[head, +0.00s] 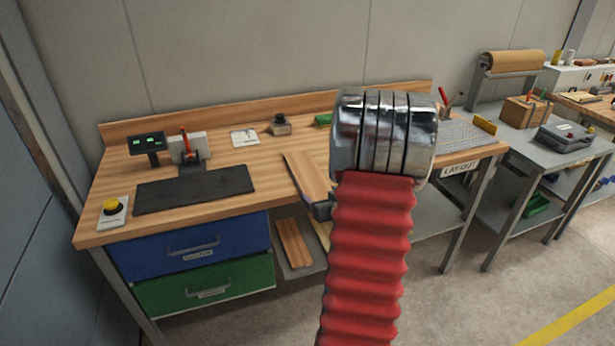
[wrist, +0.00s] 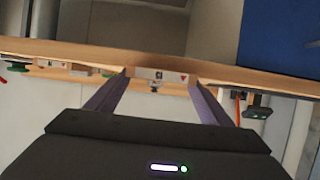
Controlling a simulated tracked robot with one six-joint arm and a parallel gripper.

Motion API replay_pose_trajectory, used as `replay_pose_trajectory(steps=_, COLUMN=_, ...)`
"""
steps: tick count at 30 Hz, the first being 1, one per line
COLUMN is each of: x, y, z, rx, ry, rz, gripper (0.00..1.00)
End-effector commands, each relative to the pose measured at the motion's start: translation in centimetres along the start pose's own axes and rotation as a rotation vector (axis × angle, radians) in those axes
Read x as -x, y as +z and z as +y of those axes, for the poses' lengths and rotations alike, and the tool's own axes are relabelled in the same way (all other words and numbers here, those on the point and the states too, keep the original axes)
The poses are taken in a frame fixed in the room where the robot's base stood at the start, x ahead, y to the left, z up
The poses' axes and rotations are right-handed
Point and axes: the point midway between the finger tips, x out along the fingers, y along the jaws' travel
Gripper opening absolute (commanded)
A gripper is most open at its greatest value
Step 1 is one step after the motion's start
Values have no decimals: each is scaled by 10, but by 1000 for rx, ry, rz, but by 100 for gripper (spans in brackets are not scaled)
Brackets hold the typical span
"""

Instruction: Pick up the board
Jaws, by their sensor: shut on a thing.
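The board (head: 308,177) is a flat wooden piece at the front edge of the workbench, left of my arm in the head view. My gripper (head: 318,205) is at its near end, mostly hidden behind my red-sleeved arm. In the wrist view, the board's pale end face (wrist: 160,76), with small markings, sits between the two fingers of my gripper (wrist: 160,84). The fingers are shut on it. I cannot tell whether the board touches the bench top.
Blue (head: 193,247) and green drawers (head: 208,289) are below. Another wooden piece (head: 293,242) lies on the lower shelf.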

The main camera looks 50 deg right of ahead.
Motion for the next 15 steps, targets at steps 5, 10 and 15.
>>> replay_pose_trajectory(steps=5, x=0, y=-1, z=0, rx=0, ry=0, rz=2, gripper=44)
replay_pose_trajectory(steps=10, x=2, y=-5, z=0, rx=0, ry=0, rz=3, gripper=44)
replay_pose_trajectory(steps=15, x=7, y=-19, z=0, rx=2, ry=0, rz=5, gripper=44)
